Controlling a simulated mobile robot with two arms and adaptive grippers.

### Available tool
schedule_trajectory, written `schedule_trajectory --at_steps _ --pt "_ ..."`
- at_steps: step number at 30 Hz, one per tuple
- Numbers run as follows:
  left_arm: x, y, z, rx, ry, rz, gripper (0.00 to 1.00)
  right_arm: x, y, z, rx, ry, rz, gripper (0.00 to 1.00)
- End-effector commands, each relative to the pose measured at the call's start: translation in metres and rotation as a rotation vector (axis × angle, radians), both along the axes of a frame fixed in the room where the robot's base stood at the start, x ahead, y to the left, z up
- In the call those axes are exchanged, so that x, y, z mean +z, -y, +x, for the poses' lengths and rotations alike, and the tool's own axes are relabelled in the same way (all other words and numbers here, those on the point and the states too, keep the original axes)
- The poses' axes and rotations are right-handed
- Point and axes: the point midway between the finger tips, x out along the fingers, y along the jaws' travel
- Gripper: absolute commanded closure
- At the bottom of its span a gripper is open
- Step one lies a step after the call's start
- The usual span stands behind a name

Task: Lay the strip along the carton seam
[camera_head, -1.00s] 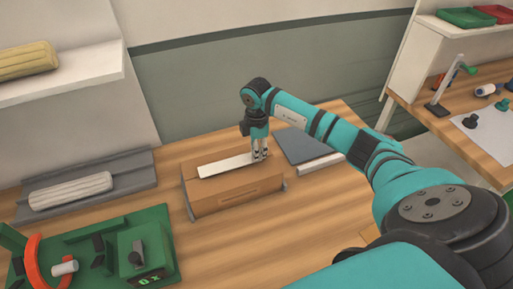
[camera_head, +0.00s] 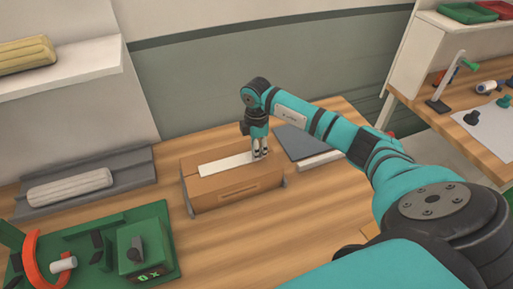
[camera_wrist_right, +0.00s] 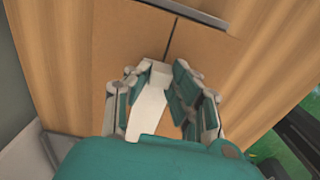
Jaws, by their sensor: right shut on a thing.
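A brown carton (camera_head: 235,193) lies on the wooden table below my right arm. A white strip (camera_head: 225,165) lies lengthwise on the carton's top face, apparently along its middle. My right gripper (camera_head: 260,154) points down at the strip's right end and is shut on it. In the right wrist view the fingers (camera_wrist_right: 165,85) flank the strip (camera_wrist_right: 148,108), and the dark carton seam (camera_wrist_right: 172,38) runs on from beyond its end across the carton (camera_wrist_right: 130,45). The seam under the strip is hidden. My left gripper is not in view.
A grey tray (camera_head: 135,172) with a pale ribbed roll (camera_head: 70,188) stands left of the carton. A green fixture (camera_head: 140,248) with an orange ring (camera_head: 38,262) is at front left. A grey plate (camera_head: 292,142) lies behind right. The table in front of the carton is bare.

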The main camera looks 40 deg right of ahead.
Motion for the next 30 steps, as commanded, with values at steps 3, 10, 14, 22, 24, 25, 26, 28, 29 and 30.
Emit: schedule_trajectory --at_steps 3,10,14,22,24,25,26,28,29,30 --pt "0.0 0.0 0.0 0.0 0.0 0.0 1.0 -0.001 0.0 0.0 0.0 0.0 0.0 0.68" --pt "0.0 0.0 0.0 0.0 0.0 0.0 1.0 0.0 0.0 0.0 0.0 0.0 0.0 0.52" --pt "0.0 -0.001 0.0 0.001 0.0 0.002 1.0 0.0 0.0 0.0 0.0 0.0 0.0 0.52" --pt "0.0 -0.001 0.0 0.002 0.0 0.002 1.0 0.028 0.0 0.001 0.001 0.004 0.001 0.52" --pt "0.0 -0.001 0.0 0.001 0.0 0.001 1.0 0.043 0.001 0.002 0.0 0.006 -0.001 0.52" --pt "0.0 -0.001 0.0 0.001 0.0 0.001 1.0 0.05 0.0 0.001 0.0 0.005 0.0 0.52" --pt "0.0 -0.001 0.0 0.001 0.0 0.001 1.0 0.056 0.0 0.002 0.001 0.006 0.0 0.52" --pt "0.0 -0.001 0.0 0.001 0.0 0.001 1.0 0.071 0.0 0.001 0.001 0.005 0.0 0.52" --pt "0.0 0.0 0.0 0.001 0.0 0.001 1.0 0.078 0.0 0.001 0.001 0.005 -0.001 0.52" --pt "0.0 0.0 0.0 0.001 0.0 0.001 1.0 0.085 0.0 0.001 0.001 0.005 0.0 0.52"
